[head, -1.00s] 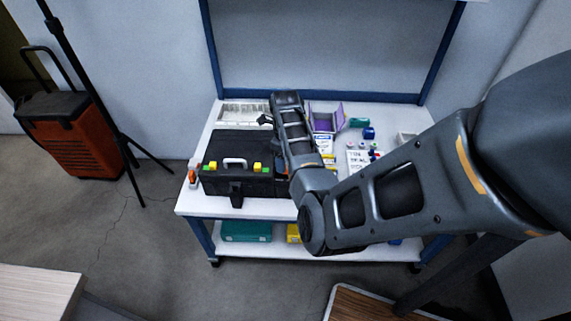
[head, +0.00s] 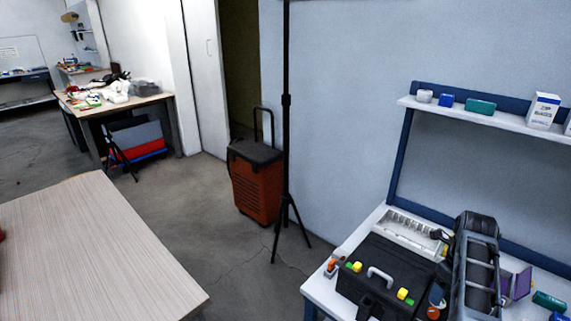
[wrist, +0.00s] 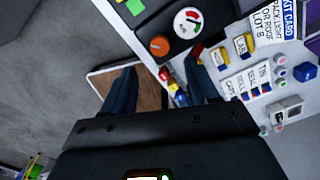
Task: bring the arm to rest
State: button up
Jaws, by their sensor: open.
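My gripper (wrist: 163,76) shows in the wrist view with its two dark fingers spread apart and nothing held between them. Beyond the fingers are the edge of the white workbench and a few small coloured items. In the head view my arm (head: 478,270) stands over the workbench (head: 318,287), just right of the black case (head: 375,268). The fingers cannot be made out clearly in the head view.
An orange dial (wrist: 159,45) and a gauge (wrist: 187,22) lie beside several labelled cards. An upper shelf (head: 500,121) holds boxes. An orange wheeled case (head: 257,187) and black tripod stand (head: 286,150) are left of the bench. A wooden table (head: 95,250) is nearer.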

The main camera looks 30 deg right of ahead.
jog(key=s+f+n+h, duration=0.2)
jog(key=s+f+n, duration=0.1)
jog(key=shift+s+n, duration=0.35)
jog(key=shift+n, duration=0.05)
jog(key=s+a+r+n+t+h, duration=0.15)
jog(key=s+a+n+t, duration=0.35)
jog(key=a+n, duration=0.55)
jog(key=s+a+r+n+t+h, duration=0.1)
jog(key=s+a+r+n+t, duration=0.3)
jog(key=a+n, duration=0.65)
jog(key=s+a+r+n+t+y, duration=0.2)
jog(key=s+a+r+n, duration=0.3)
jog(key=a+r, duration=0.3)
jog(key=s+a+r+n+t+y, duration=0.2)
jog(key=s+a+r+n+t, duration=0.1)
jog(key=s+a+r+n, duration=0.2)
jog(key=a+r+n+b, duration=0.1)
jog(key=a+r+n, duration=0.1)
jog(key=a+r, duration=0.1)
jog(key=shift+s+r+t, duration=0.25)
jog(key=shift+r+t, duration=0.15)
jog(key=shift+r, duration=0.3)
jog(key=shift+y, duration=0.25)
